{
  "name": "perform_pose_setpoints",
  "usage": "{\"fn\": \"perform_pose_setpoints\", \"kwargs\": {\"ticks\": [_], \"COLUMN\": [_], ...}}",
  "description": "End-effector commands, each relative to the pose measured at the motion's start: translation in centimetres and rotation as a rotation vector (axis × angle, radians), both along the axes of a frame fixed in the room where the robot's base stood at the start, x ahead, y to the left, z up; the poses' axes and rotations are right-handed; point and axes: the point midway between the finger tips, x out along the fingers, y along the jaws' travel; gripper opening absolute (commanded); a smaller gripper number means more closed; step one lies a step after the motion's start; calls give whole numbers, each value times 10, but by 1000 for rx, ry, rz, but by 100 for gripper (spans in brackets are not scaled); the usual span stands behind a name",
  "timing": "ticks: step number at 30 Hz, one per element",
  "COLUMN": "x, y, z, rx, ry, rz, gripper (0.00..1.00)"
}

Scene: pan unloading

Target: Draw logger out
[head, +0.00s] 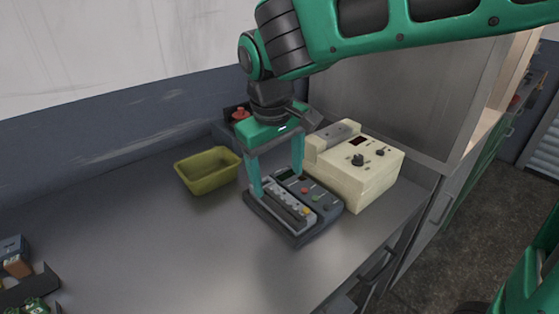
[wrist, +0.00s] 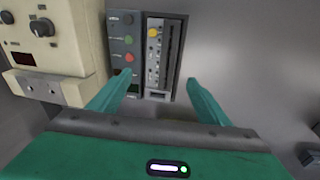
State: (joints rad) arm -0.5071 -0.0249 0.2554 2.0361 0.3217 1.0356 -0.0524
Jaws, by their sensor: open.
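A slim light-grey module with a yellow knob, which looks like the logger (head: 285,205), sits in a dark tray (head: 298,241) on the bench. It also shows in the wrist view (wrist: 153,68). A darker module (head: 318,192) with red and green buttons sits right beside it, to its left in the wrist view (wrist: 121,35). My gripper (head: 278,183) points down over the near-wall end of the tray with its fingers apart. In the wrist view my fingertips (wrist: 158,80) lie either side of the grey module's end, with nothing held between them. Whether they touch it is unclear.
A cream instrument box (head: 365,175) with knobs stands close to the right of the tray. An olive bin (head: 207,172) sits to the left. A red-topped item (head: 240,114) is behind my gripper.

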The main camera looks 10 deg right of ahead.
Motion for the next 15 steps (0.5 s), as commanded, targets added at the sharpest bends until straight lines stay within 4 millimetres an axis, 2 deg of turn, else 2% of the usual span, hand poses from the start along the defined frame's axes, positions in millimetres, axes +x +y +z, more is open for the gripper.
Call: {"fn": "perform_pose_setpoints", "kwargs": {"ticks": [6,15], "x": [5,10], "y": [-4,-6], "z": [-37,-66], "rx": [-1,0], "ry": [2,0], "rz": [-1,-1], "gripper": [71,71]}}
